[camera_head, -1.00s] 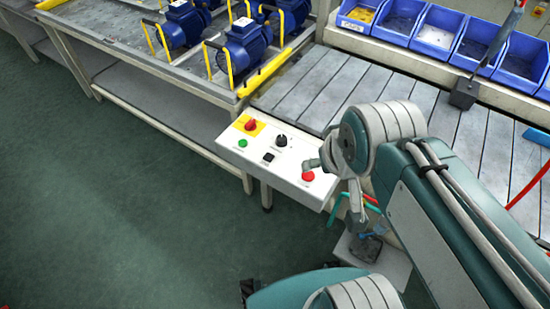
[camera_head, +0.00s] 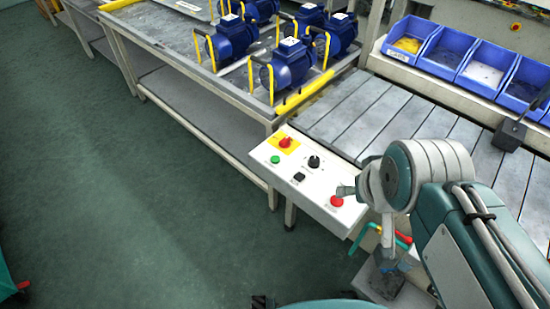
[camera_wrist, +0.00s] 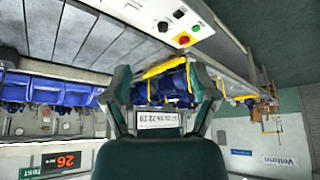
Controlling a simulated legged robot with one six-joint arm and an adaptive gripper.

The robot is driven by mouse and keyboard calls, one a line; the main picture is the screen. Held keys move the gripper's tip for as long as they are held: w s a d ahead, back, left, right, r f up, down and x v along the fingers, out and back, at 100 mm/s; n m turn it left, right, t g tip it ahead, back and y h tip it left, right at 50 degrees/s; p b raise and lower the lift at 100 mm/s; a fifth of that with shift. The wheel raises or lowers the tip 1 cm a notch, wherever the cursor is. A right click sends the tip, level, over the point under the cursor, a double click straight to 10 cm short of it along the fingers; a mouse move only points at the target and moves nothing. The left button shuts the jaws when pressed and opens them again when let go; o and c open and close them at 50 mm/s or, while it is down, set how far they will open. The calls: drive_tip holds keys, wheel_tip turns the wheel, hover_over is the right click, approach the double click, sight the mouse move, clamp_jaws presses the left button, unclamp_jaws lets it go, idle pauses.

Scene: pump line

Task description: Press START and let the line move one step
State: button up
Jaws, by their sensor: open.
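A white control panel (camera_head: 325,217) sticks out at the near corner of the conveyor. It carries a green button (camera_head: 275,160), a red knob on a yellow plate (camera_head: 286,142), a black dial (camera_head: 314,162), a black square button (camera_head: 299,177) and a red button (camera_head: 337,201). Their labels are too small to read. In the wrist view my gripper (camera_wrist: 160,70) is open and empty, with blue pumps in the distance between its fingers. The green button (camera_wrist: 196,28) shows there above the right finger, well apart from it. In the head view my fingers cannot be made out.
The slatted conveyor (camera_head: 375,118) runs behind my arm. Blue pumps (camera_head: 290,62) with yellow handles stand on a bench to its left. Blue bins (camera_head: 483,66) line the back right. Open green floor (camera_head: 150,220) lies to the left. A red display (camera_wrist: 66,161) reads 26.

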clamp_jaws()
idle(1.1)
